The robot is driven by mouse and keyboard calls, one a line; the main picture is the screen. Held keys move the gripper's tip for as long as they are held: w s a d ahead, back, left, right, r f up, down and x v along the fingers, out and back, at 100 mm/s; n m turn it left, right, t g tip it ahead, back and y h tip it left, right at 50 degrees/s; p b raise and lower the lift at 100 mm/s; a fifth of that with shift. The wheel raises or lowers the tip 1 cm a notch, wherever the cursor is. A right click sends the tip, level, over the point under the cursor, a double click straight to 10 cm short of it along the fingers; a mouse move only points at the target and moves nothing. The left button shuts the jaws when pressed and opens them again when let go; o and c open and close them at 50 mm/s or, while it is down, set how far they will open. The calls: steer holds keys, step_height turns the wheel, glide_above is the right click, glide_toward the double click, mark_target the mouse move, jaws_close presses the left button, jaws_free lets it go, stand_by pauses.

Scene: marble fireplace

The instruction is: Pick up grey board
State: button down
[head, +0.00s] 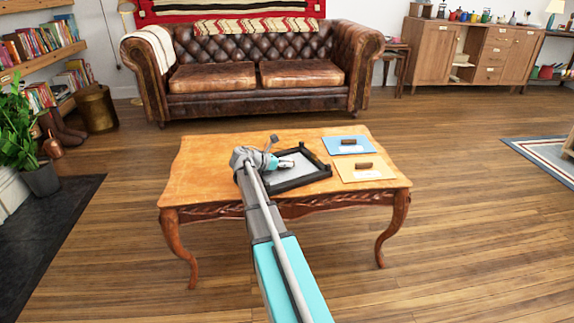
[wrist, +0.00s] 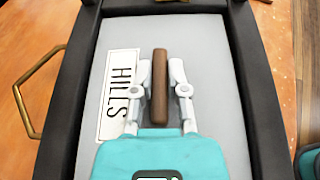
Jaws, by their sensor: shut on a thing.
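The grey board (wrist: 215,110) lies flat inside a black-rimmed tray (wrist: 68,110) in the wrist view. It has an upright brown wooden handle (wrist: 160,60) and a white label reading "HILLS" (wrist: 119,95). My gripper (wrist: 161,78) has one finger on each side of the handle and is shut on it. In the head view my gripper (head: 287,164) is over the black tray (head: 300,181) on the wooden table, and the grey board (head: 302,159) shows partly behind it.
A blue board (head: 333,146) and a yellow board (head: 350,175), each with a brown handle, lie to the right of the tray on the table (head: 215,155). A brass handle (wrist: 20,100) sticks out at the tray's left side. The table's left part is clear.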

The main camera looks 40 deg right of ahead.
steer(key=shift+r+p, duration=1.05)
steer(key=shift+r, duration=0.15)
steer(key=s+r+p, duration=1)
steer(key=s, duration=0.4)
steer(key=shift+a+r, duration=0.15)
steer(key=shift+r, duration=0.05)
